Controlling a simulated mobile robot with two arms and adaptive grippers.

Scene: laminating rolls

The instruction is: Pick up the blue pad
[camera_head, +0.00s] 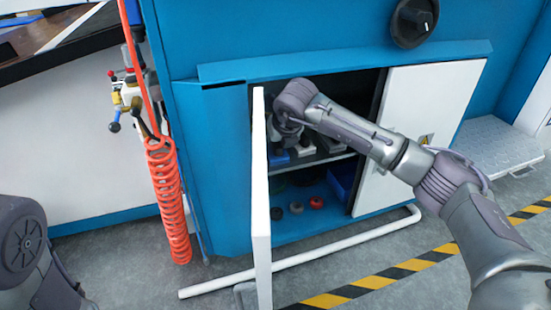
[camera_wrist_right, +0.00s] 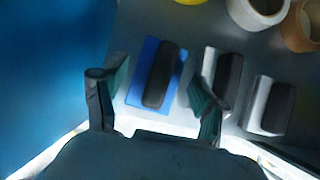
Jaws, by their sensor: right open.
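The blue pad (camera_wrist_right: 142,76) lies on the cabinet shelf, with a dark block-like handle on top. In the right wrist view it is between and just beyond the two fingertips of my right gripper (camera_wrist_right: 158,95), which is open and empty. In the head view my right arm reaches into the open cabinet, and a bit of the blue pad (camera_head: 281,158) shows below the wrist. The right gripper's fingers are mostly hidden there. My left gripper is out of view; only part of the left arm shows at the lower left.
Two white pads with dark handles, one (camera_wrist_right: 222,80) close to the right finger and another (camera_wrist_right: 268,106), lie to the right. Several tape rolls (camera_wrist_right: 258,8) stand behind. The open white door (camera_head: 260,190) is left of my arm. A blue bin (camera_head: 341,178) sits on the lower level.

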